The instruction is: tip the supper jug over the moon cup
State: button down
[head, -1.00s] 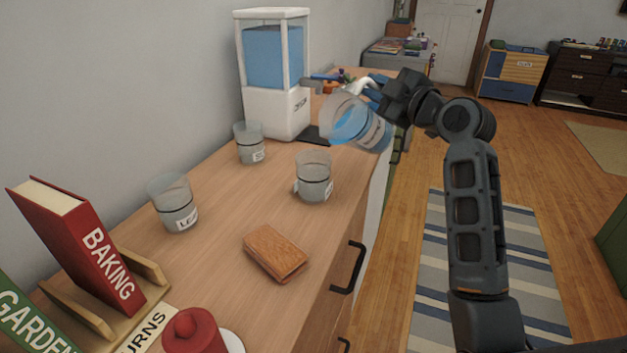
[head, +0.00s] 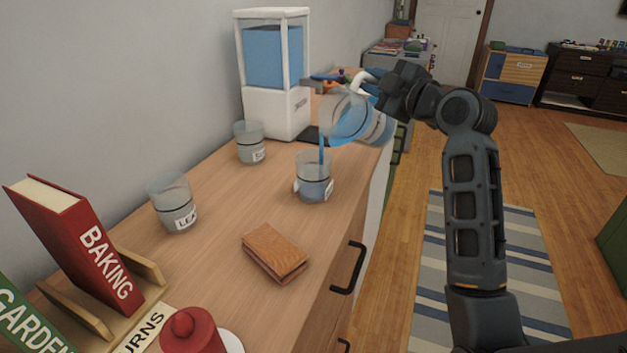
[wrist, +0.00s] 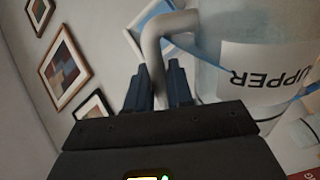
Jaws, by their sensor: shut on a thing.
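The supper jug (head: 345,120) is clear with blue liquid and is tilted, its mouth down to the left. Its label, partly readable as "UPPER", shows in the wrist view (wrist: 265,75). My gripper (head: 372,88) is shut on the jug's pale handle; in the wrist view the fingers (wrist: 158,88) stand on both sides of it. A thin blue stream falls from the jug's lip into a clear cup (head: 314,185) below, which holds some blue-grey liquid. This cup's label is too small to read, so I cannot confirm it is the moon cup.
Two other clear cups stand on the wooden counter (head: 225,255), one at the back (head: 250,145) and one at the left (head: 173,205). A blue-filled dispenser (head: 275,110) stands behind. A brown wallet-like block (head: 275,253), books (head: 80,245) and a red lidded item (head: 192,330) lie nearer.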

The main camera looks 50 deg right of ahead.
jog(key=shift+w+a+r+n+b, duration=0.2)
jog(key=shift+a+r+n+b, duration=0.55)
jog(key=shift+r+n, duration=0.2)
dwell(2.2)
jog(key=shift+d+f, duration=0.1)
jog(key=d+f+m, duration=0.1)
jog(key=m, duration=0.1)
jog(key=d+f+m, duration=0.1)
jog(key=shift+s+d+f+m, duration=0.2)
jog(key=shift+s+m, duration=0.15)
jog(key=r+m+p, duration=0.1)
jog(key=d+m+p, duration=0.1)
jog(key=r+m+p, duration=0.1)
jog(key=p, duration=0.1)
jog(key=shift+s+d+r, duration=0.25)
jog(key=shift+d+r, duration=0.1)
jog(key=shift+d, duration=0.05)
jog(key=shift+s+d+r+m+p, duration=0.1)
jog(key=shift+d+r+m+p, duration=0.1)
jog(key=shift+m+p, duration=0.25)
jog(key=shift+s+d+r+m+p, duration=0.1)
jog(key=shift+d+m+p, duration=0.1)
jog(key=shift+m, duration=0.45)
jog(key=shift+d+f, duration=0.15)
